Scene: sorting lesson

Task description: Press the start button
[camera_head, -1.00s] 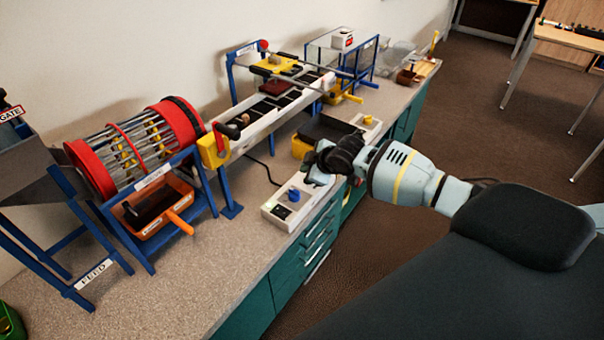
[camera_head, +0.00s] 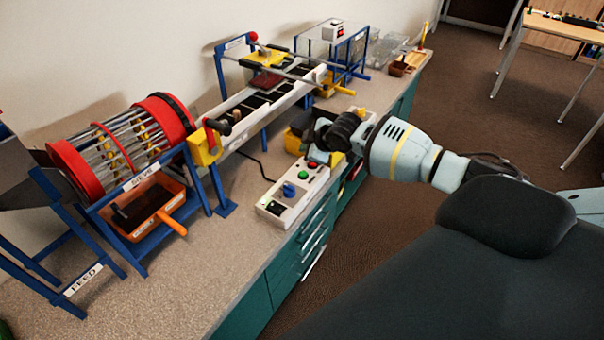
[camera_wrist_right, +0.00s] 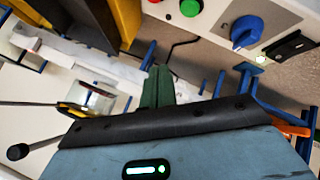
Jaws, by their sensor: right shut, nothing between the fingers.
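The white control box (camera_head: 287,205) stands near the front edge of the bench. It carries a blue knob (camera_head: 289,190), a green button (camera_head: 298,174) and a red button (camera_head: 312,165). No start label is readable; the green button seems to be the start button. In the right wrist view the green button (camera_wrist_right: 191,7) and blue knob (camera_wrist_right: 245,32) show along the top edge. My right gripper (camera_head: 317,157) is just beyond the red-button end of the box, apart from the green button. Its fingers (camera_wrist_right: 160,72) are shut and empty. My left gripper is out of view.
A red-ended sieve drum (camera_head: 125,140) stands at left above an orange tray (camera_head: 148,213). A white sloping conveyor (camera_head: 262,110) runs behind the box. A yellow-and-black bin (camera_head: 296,140) is beside my right gripper. Bare bench lies left of the box.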

